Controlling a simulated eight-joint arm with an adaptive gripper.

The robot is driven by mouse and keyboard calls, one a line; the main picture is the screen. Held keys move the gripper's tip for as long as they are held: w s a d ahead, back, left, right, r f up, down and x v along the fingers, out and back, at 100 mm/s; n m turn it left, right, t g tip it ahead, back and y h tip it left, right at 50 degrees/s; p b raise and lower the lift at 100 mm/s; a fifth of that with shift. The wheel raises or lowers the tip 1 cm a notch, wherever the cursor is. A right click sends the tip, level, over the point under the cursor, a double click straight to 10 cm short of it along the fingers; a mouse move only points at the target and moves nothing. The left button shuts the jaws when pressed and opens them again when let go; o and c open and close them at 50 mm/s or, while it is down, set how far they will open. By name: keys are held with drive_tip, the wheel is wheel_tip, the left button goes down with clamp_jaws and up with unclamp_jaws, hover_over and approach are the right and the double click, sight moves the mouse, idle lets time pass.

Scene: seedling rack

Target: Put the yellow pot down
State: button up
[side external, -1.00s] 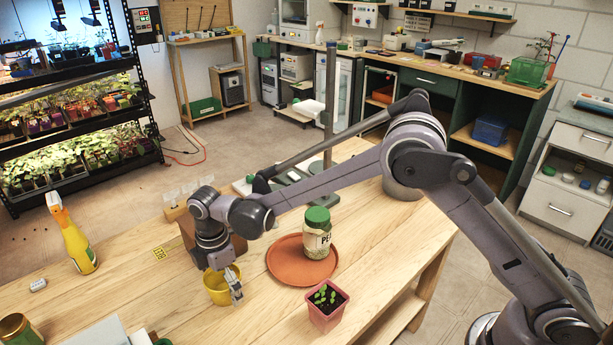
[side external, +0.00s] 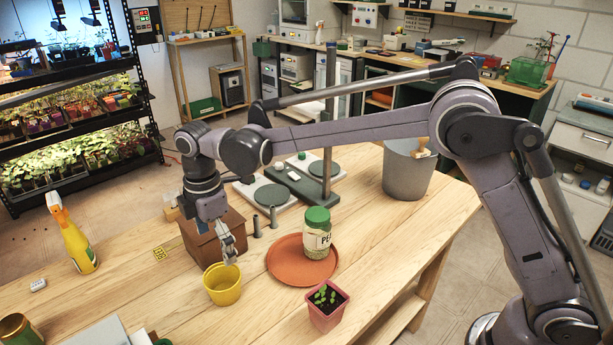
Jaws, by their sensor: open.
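The yellow pot (side external: 223,289) stands upright on the wooden table, a little left of the terracotta saucer, apart from it. It looks empty. My gripper (side external: 230,259) points down at the pot's back right side, its fingers above or just behind the rim. It is open and holds nothing. I cannot tell from this view whether a fingertip touches the pot.
The terracotta saucer (side external: 281,267) bears a green-lidded jar (side external: 317,235). A pink seedling pot (side external: 327,312) stands in front of it. A brown box (side external: 205,238) is behind the yellow pot, a yellow spray bottle (side external: 77,245) to the left. The table between bottle and pot is mostly clear.

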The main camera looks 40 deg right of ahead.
drive_tip(key=s+d+r+m+t, duration=0.2)
drive_tip(key=s+d+r+m, duration=0.2)
drive_tip(key=d, duration=0.3)
drive_tip(key=s+d+r+m+t, duration=0.1)
drive_tip(key=s+d+r+m, duration=0.3)
drive_tip(key=d, duration=0.3)
drive_tip(key=s+d+f+m+t, duration=0.3)
drive_tip(key=s+d+m+t, duration=0.1)
drive_tip(key=s+d+m, duration=0.5)
drive_tip(key=shift+s+d+f+m, duration=0.35)
drive_tip(key=shift+s+d, duration=0.7)
drive_tip(key=shift+s, duration=1.05)
drive_tip(key=shift+r, duration=0.1)
